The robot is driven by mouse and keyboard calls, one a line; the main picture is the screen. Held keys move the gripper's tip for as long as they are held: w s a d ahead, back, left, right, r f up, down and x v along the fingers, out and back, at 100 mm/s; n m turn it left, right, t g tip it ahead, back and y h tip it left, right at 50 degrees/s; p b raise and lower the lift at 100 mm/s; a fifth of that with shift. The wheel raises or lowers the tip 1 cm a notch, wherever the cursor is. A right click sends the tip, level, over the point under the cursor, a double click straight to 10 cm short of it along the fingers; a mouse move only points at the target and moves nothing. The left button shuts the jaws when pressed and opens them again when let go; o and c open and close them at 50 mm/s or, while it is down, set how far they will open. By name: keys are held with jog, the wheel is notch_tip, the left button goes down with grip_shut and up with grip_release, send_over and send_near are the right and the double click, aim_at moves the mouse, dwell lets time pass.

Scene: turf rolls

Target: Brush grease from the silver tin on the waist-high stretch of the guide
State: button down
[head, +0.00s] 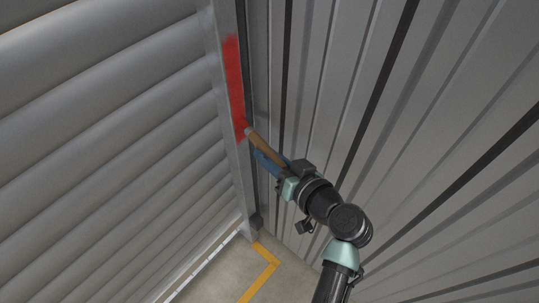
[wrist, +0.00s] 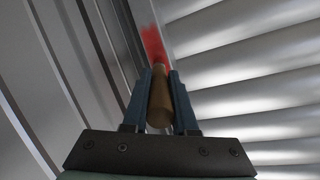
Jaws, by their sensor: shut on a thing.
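My gripper (head: 272,166) is shut on a brush with a tan wooden handle (head: 265,146). The brush's far end is at the vertical guide (head: 246,190) beside the slatted shutter. A band of red grease (head: 234,80) covers a stretch of the guide, reaching down to about the brush's end. In the wrist view the brush handle (wrist: 160,103) sits between the two blue fingers of my gripper (wrist: 160,85), and red grease (wrist: 154,45) shows beyond it. Whether the bristles touch the guide is hard to tell. The silver tin is not in view.
The grey slatted shutter (head: 100,130) fills the left side. A ribbed metal wall (head: 430,130) stands close on the right, behind my arm. Below is a concrete floor with a yellow line (head: 268,262). The corner between wall and shutter is narrow.

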jog(key=shift+r+p, duration=0.5)
jog(key=shift+r, duration=0.9)
notch_tip(320, 180, down, 6)
jog(key=b, duration=0.6)
jog(key=shift+r+p, duration=2.15)
jog(key=shift+r, duration=0.85)
notch_tip(320, 180, down, 6)
jog(key=b, duration=0.5)
jog(key=shift+b, duration=0.4)
jog(key=s+d, duration=0.3)
jog(key=d, duration=0.2)
jog(key=shift+s, duration=0.25)
